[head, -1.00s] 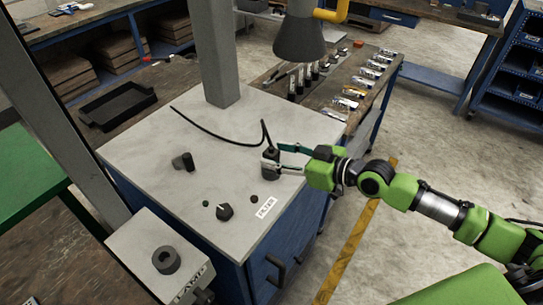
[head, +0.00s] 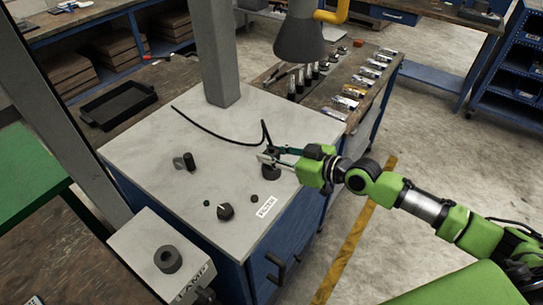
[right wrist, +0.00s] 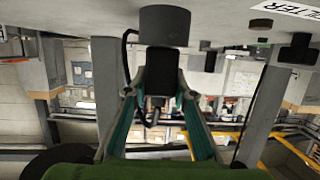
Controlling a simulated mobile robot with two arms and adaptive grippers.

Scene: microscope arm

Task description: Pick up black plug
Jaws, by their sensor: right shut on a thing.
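The black plug (right wrist: 158,72) is between the two teal fingers of my right gripper (right wrist: 160,60) in the right wrist view. In the head view my right gripper (head: 268,155) is shut on it, and the fingers hide most of the plug. A dark round socket (head: 271,173) stands directly below the fingers on the grey cabinet top; it shows at the top of the right wrist view (right wrist: 165,25). I cannot tell whether the plug is still seated in it. A black cord (head: 212,132) runs from the plug across the top. My left gripper is not in view.
The cabinet top (head: 145,150) also carries a black knob (head: 225,211), a short dark post (head: 188,161) and a label (head: 267,207). A grey column (head: 218,60) rises behind. A grey box (head: 150,260) stands at the front left.

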